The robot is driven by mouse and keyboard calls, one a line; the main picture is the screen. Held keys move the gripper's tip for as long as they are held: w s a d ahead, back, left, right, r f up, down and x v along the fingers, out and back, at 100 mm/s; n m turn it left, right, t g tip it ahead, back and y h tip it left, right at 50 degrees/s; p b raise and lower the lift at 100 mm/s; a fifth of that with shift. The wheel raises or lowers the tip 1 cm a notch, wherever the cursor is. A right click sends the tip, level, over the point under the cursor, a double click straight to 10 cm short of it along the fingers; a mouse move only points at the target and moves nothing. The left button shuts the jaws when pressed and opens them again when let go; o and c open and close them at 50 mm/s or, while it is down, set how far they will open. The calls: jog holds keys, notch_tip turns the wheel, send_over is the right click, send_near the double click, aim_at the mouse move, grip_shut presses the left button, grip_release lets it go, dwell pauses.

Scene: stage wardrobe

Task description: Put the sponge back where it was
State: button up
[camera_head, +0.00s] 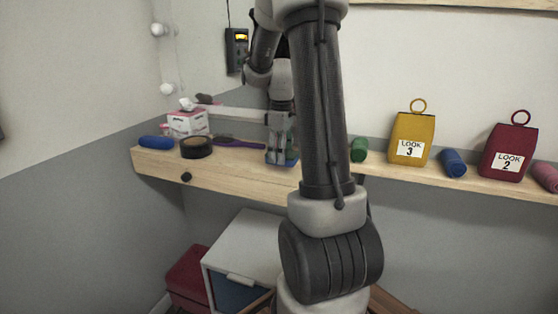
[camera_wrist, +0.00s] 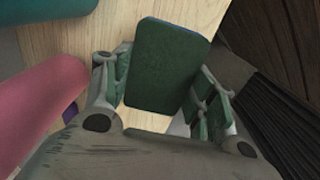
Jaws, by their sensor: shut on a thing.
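The sponge looks like a flat, dark green block (camera_wrist: 165,65) with rounded corners in the wrist view. It sits between the two fingers of my gripper (camera_wrist: 163,95), which is shut on it. In the head view my gripper (camera_head: 281,150) points down at the front part of the wooden shelf (camera_head: 235,167). A small blue edge (camera_head: 291,162) shows at the fingertips there, low against the shelf top. Whether the block touches the shelf is hard to tell.
Left of my gripper are a purple brush (camera_head: 240,143), a dark round tin (camera_head: 196,147), a blue roll (camera_head: 156,142) and a tissue box (camera_head: 187,123). To the right are a green roll (camera_head: 359,150), a yellow bag (camera_head: 410,138), another blue roll (camera_head: 453,162) and a red bag (camera_head: 508,152).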

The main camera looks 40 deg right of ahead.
jog(key=f, duration=0.2)
jog(key=shift+w+d+f, duration=0.2)
jog(key=shift+f, duration=0.1)
jog(key=shift+s, duration=0.15)
jog(key=o, duration=0.9)
jog(key=shift+s+a, duration=0.25)
jog(key=shift+s, duration=0.1)
jog(key=shift+r, duration=0.1)
notch_tip(320, 180, up, 11)
jog(key=shift+w+r, duration=0.1)
jog(key=shift+r, duration=0.05)
jog(key=s+a+r+m+t, duration=0.25)
jog(key=s+a+r, duration=0.25)
jog(key=s+a, duration=0.5)
jog(key=s+a+f+m, duration=0.1)
jog(key=s+a, duration=0.1)
jog(key=s, duration=0.1)
jog(key=s+a+f+m+t, duration=0.1)
jog(key=s+a, duration=0.1)
jog(key=s, duration=0.1)
jog(key=s+a+f+m+t, duration=0.1)
jog(key=s+a, duration=0.1)
jog(key=s, duration=0.1)
jog(key=shift+s+a+f+m, duration=0.1)
jog(key=shift+a+f+m, duration=0.05)
jog(key=shift+a+m, duration=0.1)
